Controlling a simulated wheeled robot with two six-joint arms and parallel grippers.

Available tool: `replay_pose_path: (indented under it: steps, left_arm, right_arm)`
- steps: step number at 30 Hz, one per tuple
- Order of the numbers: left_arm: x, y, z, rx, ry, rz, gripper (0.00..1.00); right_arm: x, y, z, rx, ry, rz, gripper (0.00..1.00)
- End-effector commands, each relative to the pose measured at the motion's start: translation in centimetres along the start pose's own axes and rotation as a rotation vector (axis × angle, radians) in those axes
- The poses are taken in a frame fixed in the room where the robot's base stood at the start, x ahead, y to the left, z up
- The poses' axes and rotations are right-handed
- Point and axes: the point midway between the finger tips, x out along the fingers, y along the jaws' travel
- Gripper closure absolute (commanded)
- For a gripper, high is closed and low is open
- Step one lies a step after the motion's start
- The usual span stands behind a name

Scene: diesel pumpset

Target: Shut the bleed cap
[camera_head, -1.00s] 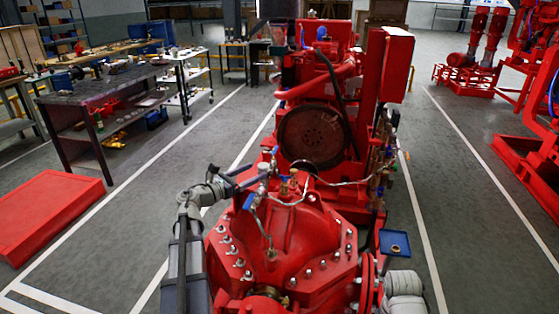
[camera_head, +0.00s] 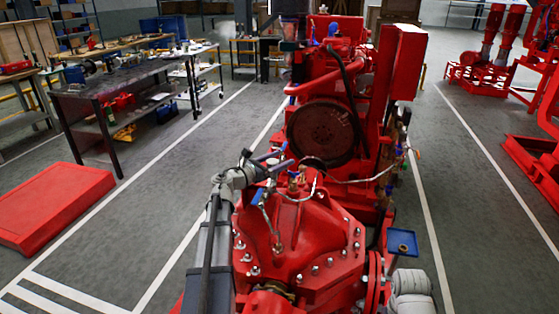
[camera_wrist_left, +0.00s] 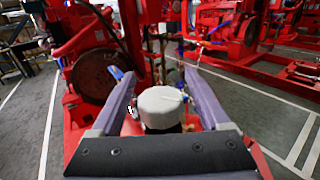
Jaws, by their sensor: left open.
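My left gripper (camera_head: 275,162) is above the top of the red pump casing (camera_head: 305,230), open, its two fingers apart. In the head view it is close to a small brass fitting (camera_head: 293,181) on the casing and a blue lever (camera_head: 258,197). In the left wrist view the open fingers (camera_wrist_left: 162,100) stand either side of a pale grey, round-topped cylinder (camera_wrist_left: 160,103) with a dark lower part. I cannot tell whether this is the bleed cap, or whether the fingers touch it. The gripper base hides its foot. My right gripper is out of view.
The red engine with its dark flywheel (camera_head: 322,133) stands behind the pump. A braided hose (camera_head: 350,180) runs right from the pump top. A small blue tray (camera_head: 402,242) is at the right.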

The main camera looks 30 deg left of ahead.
Motion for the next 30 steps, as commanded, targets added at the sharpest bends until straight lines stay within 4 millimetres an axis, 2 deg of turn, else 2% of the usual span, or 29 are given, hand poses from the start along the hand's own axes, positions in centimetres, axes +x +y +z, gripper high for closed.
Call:
replay_pose_path:
  steps: [6, 26, 27, 30]
  left_arm:
    - [0.0, -0.01, 0.0, 0.0, 0.0, 0.0, 0.23]
    - [-0.02, -0.01, 0.0, 0.0, 0.0, 0.0, 0.97]
    - [-0.03, 0.0, 0.0, 0.0, 0.0, 0.0, 1.0]
    - [-0.03, 0.0, 0.0, 0.0, 0.0, 0.0, 1.0]
  right_arm:
    - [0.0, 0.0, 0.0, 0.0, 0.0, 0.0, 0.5]
    - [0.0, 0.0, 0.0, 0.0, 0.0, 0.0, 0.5]
    - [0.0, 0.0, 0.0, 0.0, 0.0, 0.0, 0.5]
    - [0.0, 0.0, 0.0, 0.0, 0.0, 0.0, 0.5]
